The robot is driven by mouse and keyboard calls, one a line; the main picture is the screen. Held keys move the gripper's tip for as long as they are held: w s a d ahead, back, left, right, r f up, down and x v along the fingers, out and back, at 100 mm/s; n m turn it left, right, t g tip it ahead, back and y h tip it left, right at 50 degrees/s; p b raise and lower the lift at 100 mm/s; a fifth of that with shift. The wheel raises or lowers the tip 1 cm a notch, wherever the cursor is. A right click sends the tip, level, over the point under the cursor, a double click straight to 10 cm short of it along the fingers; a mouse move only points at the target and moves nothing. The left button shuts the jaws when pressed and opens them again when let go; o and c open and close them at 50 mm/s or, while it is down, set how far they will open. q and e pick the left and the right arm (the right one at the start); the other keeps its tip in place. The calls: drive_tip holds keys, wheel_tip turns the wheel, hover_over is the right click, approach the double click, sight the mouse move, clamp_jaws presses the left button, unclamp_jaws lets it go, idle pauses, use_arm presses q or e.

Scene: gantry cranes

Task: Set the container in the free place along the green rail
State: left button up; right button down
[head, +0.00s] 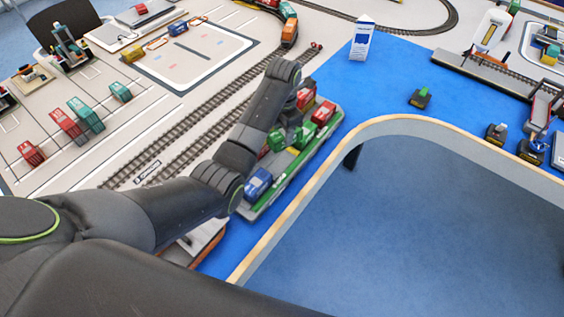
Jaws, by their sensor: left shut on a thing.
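My left arm reaches in from the left and bends down over a long tray (268,198) with a green rail (300,172) along its right side. My left gripper (292,130) is shut on a container, mostly hidden by my wrist; its colour is unclear. Around it on the tray are a red container (323,113) at the far end, a green one (304,136) near the middle, and a blue one (258,184) at the near end. My arm hides the tray's left side, so the free place cannot be made out. My right gripper is not in view.
Railway tracks (205,118) run left of the tray. Red and teal containers (85,114) stand further left. A blue and white carton (362,38) stands on the blue surface beyond. The wooden table edge (300,198) curves close to the tray's right.

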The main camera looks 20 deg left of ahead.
use_arm(q)
drive_tip(key=n, duration=0.3)
drive_tip(key=shift+s+a, duration=0.25)
drive_tip(key=shift+f+n, duration=0.1)
drive_tip(key=shift+n, duration=0.3)
hover_over(281, 164)
wheel_tip(281, 164, down, 10)
drive_tip(key=shift+r+p, duration=0.1)
drive_tip(key=shift+p, duration=0.2)
drive_tip(key=shift+f, duration=0.2)
drive_tip(key=o, duration=1)
wheel_tip(281, 164, up, 12)
drive_tip(key=shift+r, duration=0.2)
